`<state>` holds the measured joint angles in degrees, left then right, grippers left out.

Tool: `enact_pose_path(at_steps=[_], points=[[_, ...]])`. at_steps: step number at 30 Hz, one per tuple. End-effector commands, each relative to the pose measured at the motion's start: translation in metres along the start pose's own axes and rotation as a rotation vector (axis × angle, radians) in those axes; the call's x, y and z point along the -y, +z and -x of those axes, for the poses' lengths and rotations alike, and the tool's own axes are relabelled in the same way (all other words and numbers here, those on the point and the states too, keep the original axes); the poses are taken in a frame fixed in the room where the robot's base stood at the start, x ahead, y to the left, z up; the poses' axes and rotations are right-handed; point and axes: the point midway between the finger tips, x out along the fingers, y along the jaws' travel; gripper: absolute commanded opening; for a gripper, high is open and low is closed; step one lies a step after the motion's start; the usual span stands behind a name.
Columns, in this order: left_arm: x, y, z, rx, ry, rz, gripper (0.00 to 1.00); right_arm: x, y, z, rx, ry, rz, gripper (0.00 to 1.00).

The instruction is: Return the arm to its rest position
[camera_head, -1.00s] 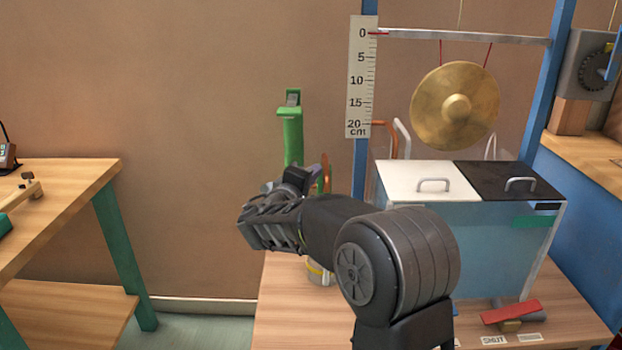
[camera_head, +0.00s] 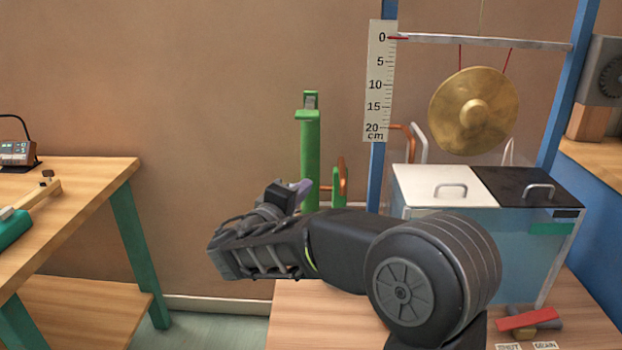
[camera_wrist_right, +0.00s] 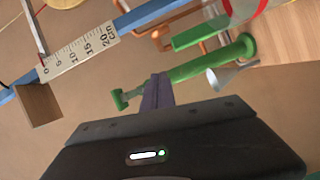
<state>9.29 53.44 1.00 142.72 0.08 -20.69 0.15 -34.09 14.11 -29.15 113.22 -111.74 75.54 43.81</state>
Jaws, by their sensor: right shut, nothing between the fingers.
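My right arm reaches in from the lower right in the head view, over the front of the wooden table (camera_head: 340,320). Its gripper (camera_head: 222,262) points left, in front of and below the green post (camera_head: 310,160). It is shut and empty, clear of the things around it. In the right wrist view the dark gripper body fills the bottom, and the green post (camera_wrist_right: 205,66) lies sideways beyond it. My left gripper is not in view.
A gong (camera_head: 473,110) hangs behind a clear tank with a white lid (camera_head: 440,186) and a black lid (camera_head: 527,186). A ruler (camera_head: 380,85) is fixed to the blue frame. A second table (camera_head: 80,185) stands left. A floor gap separates the tables.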

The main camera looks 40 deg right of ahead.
Motion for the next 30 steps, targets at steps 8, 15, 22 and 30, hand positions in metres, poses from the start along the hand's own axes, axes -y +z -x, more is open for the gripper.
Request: enact_pose_path(at_steps=[8, 15, 22, 30], points=[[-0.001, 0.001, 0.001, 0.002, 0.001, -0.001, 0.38, -0.001, 0.002, 0.014, 0.000, 0.001, -0.001, 0.00], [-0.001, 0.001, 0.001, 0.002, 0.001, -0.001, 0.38, -0.001, 0.002, 0.014, 0.000, 0.000, 0.000, 0.00], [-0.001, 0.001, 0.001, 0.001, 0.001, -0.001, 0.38, -0.001, 0.002, 0.014, 0.000, 0.000, 0.005, 0.00], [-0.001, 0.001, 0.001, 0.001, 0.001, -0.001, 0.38, 0.067, -0.013, 0.026, -0.089, -0.257, 0.117, 0.00]])
